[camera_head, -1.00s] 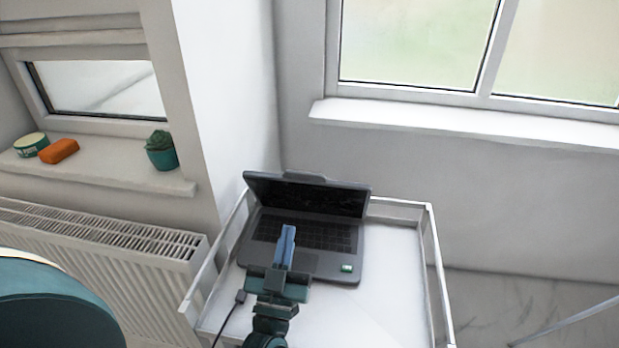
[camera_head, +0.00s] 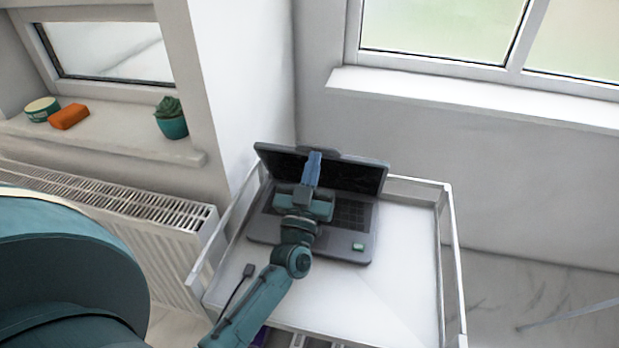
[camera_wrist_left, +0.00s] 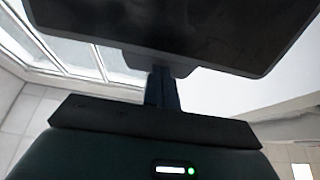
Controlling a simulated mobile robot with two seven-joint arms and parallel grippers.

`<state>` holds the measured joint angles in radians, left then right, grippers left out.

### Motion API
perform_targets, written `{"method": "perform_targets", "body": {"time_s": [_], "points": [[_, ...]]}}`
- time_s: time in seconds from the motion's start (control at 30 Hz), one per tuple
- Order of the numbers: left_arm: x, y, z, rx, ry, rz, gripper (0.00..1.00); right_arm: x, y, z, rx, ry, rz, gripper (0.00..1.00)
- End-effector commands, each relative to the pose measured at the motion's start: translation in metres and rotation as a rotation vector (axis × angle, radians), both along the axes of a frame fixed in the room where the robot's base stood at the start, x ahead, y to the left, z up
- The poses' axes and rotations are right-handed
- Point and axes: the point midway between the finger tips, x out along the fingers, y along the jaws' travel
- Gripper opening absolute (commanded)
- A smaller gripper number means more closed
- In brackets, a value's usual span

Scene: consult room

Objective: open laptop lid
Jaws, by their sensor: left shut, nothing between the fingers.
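The dark laptop (camera_head: 357,217) sits on the white tray-like top (camera_head: 405,270). Its lid (camera_head: 360,173) is raised, with the dark screen facing me and the keyboard partly showing. My left gripper (camera_head: 313,160) is shut and empty. It reaches over the keyboard, and its blue fingertips overlap the screen in the head view. In the left wrist view the fingers (camera_wrist_left: 162,88) point up at the lower edge of the dark lid (camera_wrist_left: 180,30). I cannot tell whether they touch it. My gripper and arm hide part of the keyboard. My right gripper is not in view.
A raised white rim (camera_head: 452,250) runs around the top. The top right of the laptop is clear.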

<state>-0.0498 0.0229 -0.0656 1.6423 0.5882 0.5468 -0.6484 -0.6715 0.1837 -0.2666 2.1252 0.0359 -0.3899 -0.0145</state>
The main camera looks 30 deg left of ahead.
Motion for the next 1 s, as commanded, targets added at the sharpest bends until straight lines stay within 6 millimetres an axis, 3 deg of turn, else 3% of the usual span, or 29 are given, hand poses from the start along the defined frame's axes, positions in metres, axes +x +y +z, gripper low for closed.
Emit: {"method": "perform_targets", "body": {"time_s": [0.4, 0.57, 0.73, 1.0], "points": [[0.004, 0.001, 0.003, 0.001, 0.000, 0.000, 0.00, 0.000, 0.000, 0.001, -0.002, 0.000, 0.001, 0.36], [0.027, 0.007, 0.020, 0.001, -0.004, 0.001, 0.00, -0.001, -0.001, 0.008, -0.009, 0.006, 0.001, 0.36], [0.055, 0.014, 0.029, 0.000, -0.003, 0.001, 0.00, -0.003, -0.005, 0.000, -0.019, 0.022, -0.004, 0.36], [0.064, 0.016, 0.031, 0.001, 0.000, 0.000, 0.00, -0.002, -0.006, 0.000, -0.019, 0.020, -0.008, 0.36]]}}
